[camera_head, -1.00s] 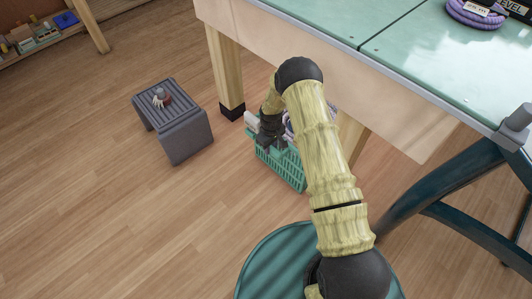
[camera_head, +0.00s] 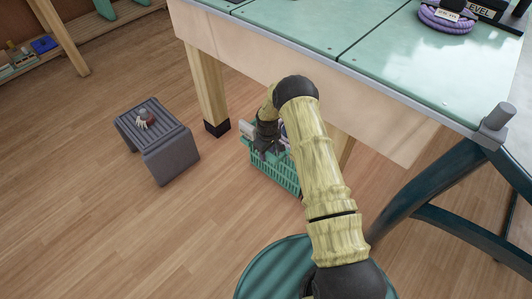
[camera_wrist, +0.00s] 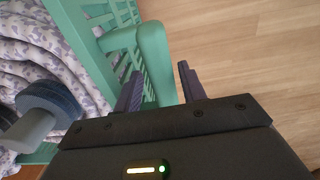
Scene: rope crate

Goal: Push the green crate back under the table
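The green crate (camera_head: 275,172) stands on the floor at the table's near edge, its far part hidden by the table and my arm. My gripper (camera_head: 268,148) is at the crate's near left rim, from above. The crate holds patterned rope (camera_wrist: 35,50) and a grey-blue knobbed piece (camera_wrist: 45,105). The table (camera_head: 280,65) has a green top and a pale apron above the crate.
A wooden table leg (camera_head: 207,90) with a black foot stands left of the crate. A grey stool (camera_head: 160,140) with a small object on it stands farther left. Dark teal curved supports (camera_head: 430,200) are at the right. The floor between stool and crate is clear.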

